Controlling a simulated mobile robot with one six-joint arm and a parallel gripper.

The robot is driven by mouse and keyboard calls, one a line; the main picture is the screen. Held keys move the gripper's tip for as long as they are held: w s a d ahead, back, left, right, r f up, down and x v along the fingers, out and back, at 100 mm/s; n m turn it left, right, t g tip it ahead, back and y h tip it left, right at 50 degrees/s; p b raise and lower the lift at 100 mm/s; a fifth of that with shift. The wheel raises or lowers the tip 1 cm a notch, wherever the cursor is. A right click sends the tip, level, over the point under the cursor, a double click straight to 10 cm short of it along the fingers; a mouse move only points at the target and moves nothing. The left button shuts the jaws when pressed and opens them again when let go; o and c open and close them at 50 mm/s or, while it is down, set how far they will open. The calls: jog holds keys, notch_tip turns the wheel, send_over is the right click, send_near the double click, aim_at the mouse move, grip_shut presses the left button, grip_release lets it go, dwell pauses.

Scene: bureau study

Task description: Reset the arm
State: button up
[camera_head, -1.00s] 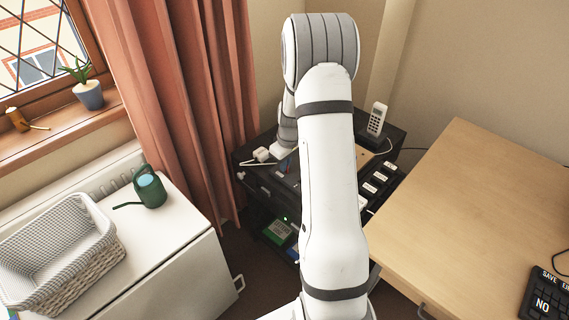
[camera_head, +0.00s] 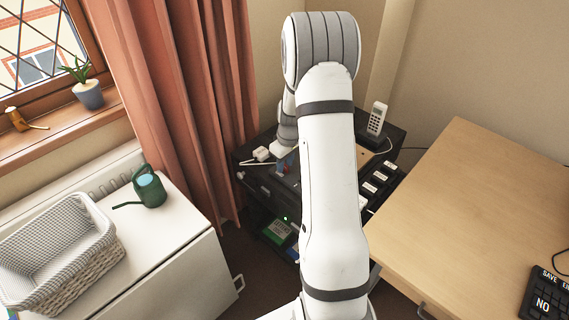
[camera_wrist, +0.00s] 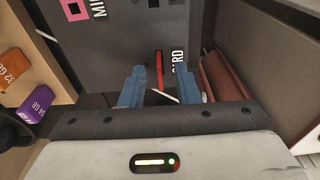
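My arm bends over a dark cabinet (camera_head: 265,182) in the corner in the head view. The arm's end is low, close to the cabinet's top, and mostly hidden behind my own links. A small blue part of my gripper (camera_head: 288,162) shows there. In the wrist view my gripper (camera_wrist: 160,84) has its two blue fingers apart, with a clear gap between them. A thin red piece (camera_wrist: 159,66) shows in line with the gap, on a dark surface lettered "CARD". A thin white stick also shows there. Neither appears gripped.
A cordless phone (camera_head: 377,119) stands at the cabinet's back right. A wooden desk (camera_head: 470,190) is at right. A white unit at left bears a wicker basket (camera_head: 75,272) and a green watering can (camera_head: 149,188). Orange (camera_wrist: 14,66) and purple (camera_wrist: 35,104) memory blocks show in the wrist view.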

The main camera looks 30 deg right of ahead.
jog(key=r, duration=0.5)
jog(key=s+r, duration=0.1)
jog(key=r, duration=0.1)
jog(key=shift+d+r, duration=0.15)
jog(key=shift+r, duration=0.05)
jog(key=s+a+r+m+p, duration=0.1)
jog(key=s+a+r+p, duration=0.2)
jog(key=s+a+r, duration=0.6)
jog(key=s+a+r+m+p, duration=0.2)
jog(key=s+a+r+p, duration=0.15)
jog(key=s+r, duration=0.5)
jog(key=s+a+r+m+t+p, duration=0.1)
jog(key=s+a+r, duration=0.3)
jog(key=s, duration=0.3)
jog(key=shift+s+r, duration=0.15)
jog(key=shift+r, duration=0.05)
